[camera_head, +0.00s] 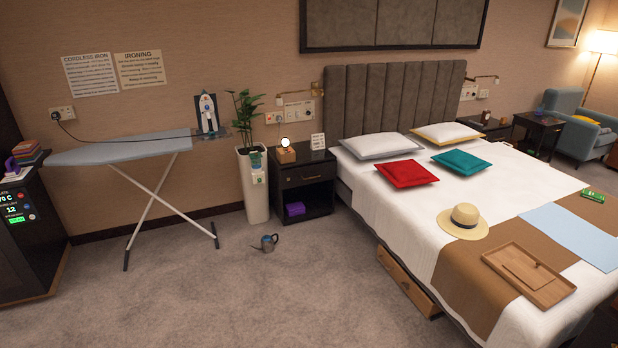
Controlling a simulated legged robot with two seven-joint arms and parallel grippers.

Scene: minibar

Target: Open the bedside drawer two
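A dark bedside table stands against the wall on the left side of the bed. Its single visible drawer (305,176) has a small brass-coloured handle and looks shut. Below it is an open shelf with a purple box (295,209). On its top are a small lit lamp (285,150) and a small sign (318,141). A second dark bedside table (490,127) stands beyond the far side of the bed, mostly hidden, so its drawer front cannot be seen. I cannot tell which is drawer two. Neither of my grippers is in view.
The bed (370,181) fills the right side. An ironing board (120,150) stands further left.

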